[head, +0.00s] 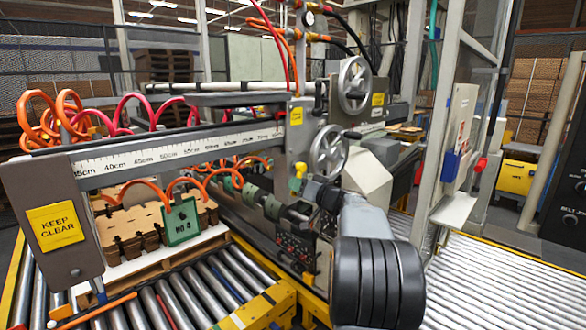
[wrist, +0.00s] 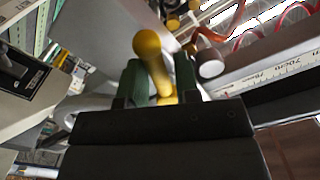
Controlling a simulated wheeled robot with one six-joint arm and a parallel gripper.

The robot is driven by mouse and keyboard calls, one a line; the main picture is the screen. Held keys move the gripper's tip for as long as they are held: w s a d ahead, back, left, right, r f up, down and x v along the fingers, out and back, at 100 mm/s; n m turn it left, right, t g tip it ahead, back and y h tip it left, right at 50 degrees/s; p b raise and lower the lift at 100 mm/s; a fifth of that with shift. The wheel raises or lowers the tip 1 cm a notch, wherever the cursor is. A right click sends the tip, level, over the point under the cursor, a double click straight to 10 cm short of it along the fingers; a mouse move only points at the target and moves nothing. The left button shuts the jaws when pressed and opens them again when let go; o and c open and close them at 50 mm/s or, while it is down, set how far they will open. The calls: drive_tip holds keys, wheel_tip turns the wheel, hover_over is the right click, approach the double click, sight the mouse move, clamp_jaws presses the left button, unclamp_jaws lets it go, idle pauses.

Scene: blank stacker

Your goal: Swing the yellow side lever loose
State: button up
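The yellow side lever (head: 299,171), with a rounded knob, sticks out from the machine's upright post, below the upper handwheel and left of the lower one. In the wrist view the lever (wrist: 150,52) runs between the two dark green fingers of my gripper (wrist: 160,80). The fingers stand close on either side of its shaft, and the knob shows beyond them. I cannot tell whether both fingers touch it. In the head view my gripper (head: 308,187) is small and beside the lever, partly hidden by my own wrist.
Two handwheels (head: 354,84) (head: 328,150) sit close right of the lever. A scale beam (head: 165,153) runs left to a grey plate with a KEEP CLEAR sign (head: 56,226). Orange and red hoses (head: 270,38) hang near. Roller conveyors (head: 505,285) lie below.

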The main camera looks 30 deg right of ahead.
drive_tip(key=shift+a+r+m+p, duration=0.2)
drive_tip(key=shift+r+m+p, duration=0.15)
drive_tip(key=shift+p, duration=0.8)
drive_tip(key=s+r+m+b, duration=0.2)
drive_tip(key=s+r+m, duration=0.1)
drive_tip(key=s+m, duration=0.6)
drive_tip(key=shift+s+a+m, duration=0.2)
drive_tip(key=shift+a+m, duration=0.15)
drive_tip(key=shift+m, duration=0.2)
drive_tip(key=shift+r, duration=0.1)
idle(0.4)
